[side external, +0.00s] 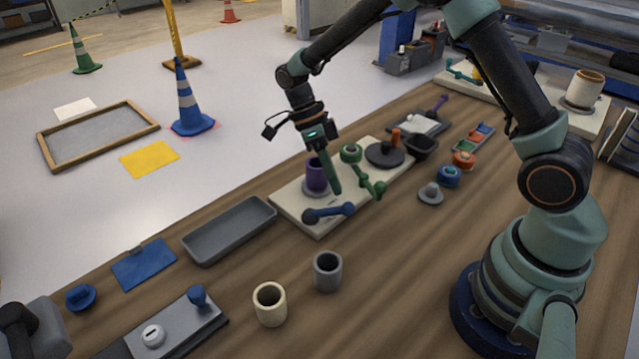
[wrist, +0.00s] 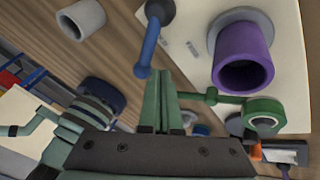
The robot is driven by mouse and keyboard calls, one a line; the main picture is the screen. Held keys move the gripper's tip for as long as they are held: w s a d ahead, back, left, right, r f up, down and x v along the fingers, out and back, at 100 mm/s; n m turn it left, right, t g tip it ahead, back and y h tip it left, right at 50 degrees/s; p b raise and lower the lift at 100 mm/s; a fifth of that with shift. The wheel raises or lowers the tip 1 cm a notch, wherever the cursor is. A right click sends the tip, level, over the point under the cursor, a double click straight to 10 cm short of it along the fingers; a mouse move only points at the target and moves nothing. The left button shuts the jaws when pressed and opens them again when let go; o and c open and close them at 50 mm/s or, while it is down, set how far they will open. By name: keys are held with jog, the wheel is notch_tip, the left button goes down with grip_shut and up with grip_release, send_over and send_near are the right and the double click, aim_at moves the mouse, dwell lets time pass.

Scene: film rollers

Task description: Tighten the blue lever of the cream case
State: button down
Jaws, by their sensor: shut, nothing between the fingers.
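The cream case (side external: 312,228) lies flat on the wooden bench; its pale face also shows in the wrist view (wrist: 285,45). The blue lever (side external: 330,213) sits at its near edge, a short arm with a round knob at each end; in the wrist view the blue lever (wrist: 151,40) runs up from beside my fingertips. My gripper (side external: 336,190) points down just behind the lever, shut and empty. In the wrist view my gripper's tips (wrist: 161,75) are close to the lever's lower knob; I cannot tell whether they touch. A purple cylinder (side external: 316,175) and green lever (side external: 370,183) are also on the case.
A dark disc with an orange peg (side external: 384,154) is at the case's far end. A grey tray (side external: 228,231) lies to its left. A grey cup (side external: 327,271) and cream cup (side external: 269,303) stand in front. Bench between cups and my base is clear.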

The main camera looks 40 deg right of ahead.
jog(key=shift+s+a+f, duration=0.4)
jog(key=shift+s+a, duration=0.05)
jog(key=shift+s, duration=0.05)
